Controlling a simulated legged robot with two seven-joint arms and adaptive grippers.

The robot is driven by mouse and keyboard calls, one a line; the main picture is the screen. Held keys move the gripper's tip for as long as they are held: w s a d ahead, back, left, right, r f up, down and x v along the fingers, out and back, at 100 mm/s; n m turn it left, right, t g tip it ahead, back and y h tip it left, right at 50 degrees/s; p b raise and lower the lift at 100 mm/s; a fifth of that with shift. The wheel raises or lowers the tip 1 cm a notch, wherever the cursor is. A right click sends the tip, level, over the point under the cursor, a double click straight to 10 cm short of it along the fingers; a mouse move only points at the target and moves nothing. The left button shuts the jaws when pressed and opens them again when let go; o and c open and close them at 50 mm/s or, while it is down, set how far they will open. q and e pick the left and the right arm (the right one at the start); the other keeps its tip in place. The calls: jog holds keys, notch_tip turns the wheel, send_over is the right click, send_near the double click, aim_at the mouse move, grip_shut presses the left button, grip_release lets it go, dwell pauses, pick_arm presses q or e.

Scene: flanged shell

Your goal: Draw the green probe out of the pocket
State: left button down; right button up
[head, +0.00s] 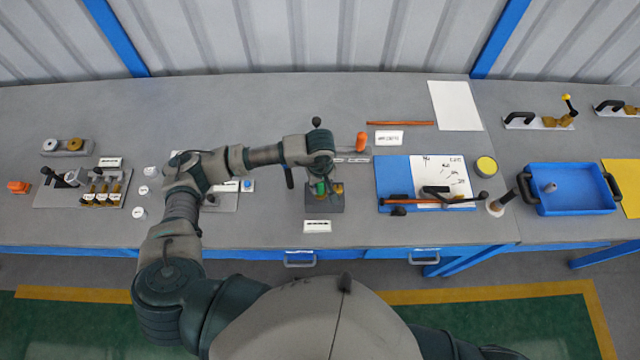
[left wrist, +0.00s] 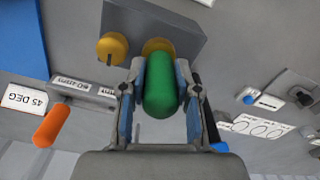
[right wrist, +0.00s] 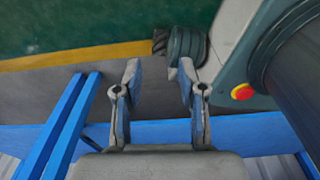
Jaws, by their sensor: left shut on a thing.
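The green probe (left wrist: 160,85) is between the fingers of my left gripper (left wrist: 165,75), which is shut on it. In the head view the probe (head: 320,187) shows as a small green patch under my left wrist. The grey block (left wrist: 180,22) has two brass collars; one collar (left wrist: 112,47) is bare and the other (left wrist: 158,46) lies right behind the probe's far end. I cannot tell whether the probe's tip is still inside the pocket. In the right wrist view my right gripper (right wrist: 159,75) is open and empty, away from the block.
An orange-handled tool (head: 361,142) stands behind the block (head: 324,205) to the right. A white label (head: 317,226) lies in front of it. A blue mat (head: 393,177) lies to the right, a blue tray (head: 572,205) farther right. Small fixtures (head: 82,187) stand at the left.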

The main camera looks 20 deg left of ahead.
pick_arm(q)
jog(key=shift+w+d+r, duration=0.15)
jog(key=shift+w+r, duration=0.05)
jog(key=shift+r, duration=0.2)
jog(key=shift+r+p, duration=0.3)
jog(key=shift+r, duration=0.2)
jog(key=shift+a+r, duration=0.2)
jog(key=shift+r, duration=0.55)
jog(key=shift+r+p, duration=0.55)
jog(key=shift+r, duration=0.25)
jog(key=shift+d+r, duration=0.1)
jog(key=shift+r, duration=0.85)
jog(key=shift+r+p, duration=0.1)
jog(key=shift+p, duration=0.2)
pick_arm(e)
jog(key=shift+w+d+r, duration=0.1)
jog(key=shift+d+r, duration=0.25)
jog(key=shift+r, duration=0.25)
jog(key=shift+d+r, duration=0.35)
jog(key=shift+r, duration=0.2)
jog(key=shift+d, duration=0.1)
jog(key=shift+f, duration=0.1)
